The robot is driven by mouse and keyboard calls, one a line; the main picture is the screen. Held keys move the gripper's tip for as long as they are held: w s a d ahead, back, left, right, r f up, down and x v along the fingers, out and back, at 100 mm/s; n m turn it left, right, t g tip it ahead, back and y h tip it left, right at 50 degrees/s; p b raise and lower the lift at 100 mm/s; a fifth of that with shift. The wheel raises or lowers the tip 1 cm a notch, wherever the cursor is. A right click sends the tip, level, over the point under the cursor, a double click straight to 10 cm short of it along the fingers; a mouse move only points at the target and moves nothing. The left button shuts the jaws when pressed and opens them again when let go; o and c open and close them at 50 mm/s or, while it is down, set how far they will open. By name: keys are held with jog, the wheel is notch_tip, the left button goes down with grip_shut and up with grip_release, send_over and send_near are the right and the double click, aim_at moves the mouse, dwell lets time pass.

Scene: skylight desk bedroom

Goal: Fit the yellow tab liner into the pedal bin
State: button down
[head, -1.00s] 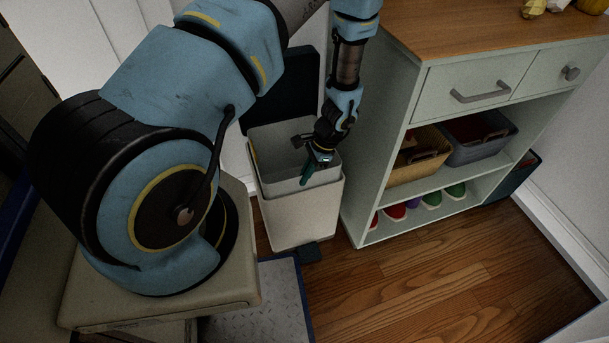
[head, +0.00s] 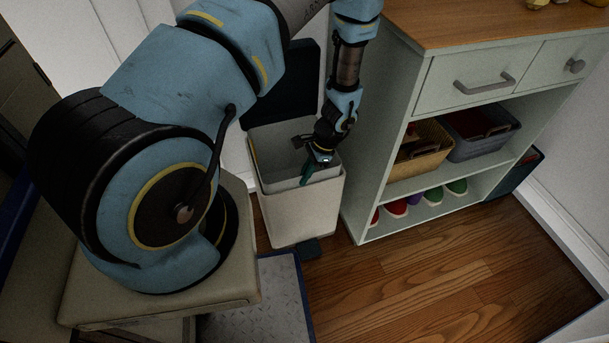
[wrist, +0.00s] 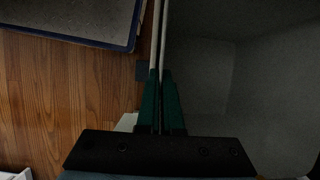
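The white pedal bin (head: 300,214) stands on the floor with its dark lid (head: 285,85) raised behind it. The grey liner (head: 275,143) is in the bin's mouth, with a thin yellow strip (head: 254,153) at its left edge. My gripper (head: 307,173) is over the bin's front right part, pointing down. In the wrist view, its green fingers (wrist: 160,85) are closed together around a thin upright wall, which looks like the liner's. The liner's grey inside (wrist: 205,80) lies to the right. How deep the liner sits cannot be told, as its lower part is hidden.
A pale green shelf unit (head: 398,205) with baskets and colourful shoes stands close to the bin's right. The bin's dark pedal (head: 309,249) juts forward near a grey mat (head: 255,300). Wooden floor (head: 430,275) is clear at front right.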

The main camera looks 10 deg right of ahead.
jog(key=shift+f, duration=0.2)
jog(key=c, duration=1)
grip_release()
jog(key=shift+c, duration=0.2)
jog(key=shift+o, duration=0.2)
jog(key=shift+s, duration=0.15)
jog(key=shift+d+r, duration=0.1)
jog(key=v, duration=1)
jog(key=shift+w+r, duration=0.25)
jog(key=shift+r, duration=0.05)
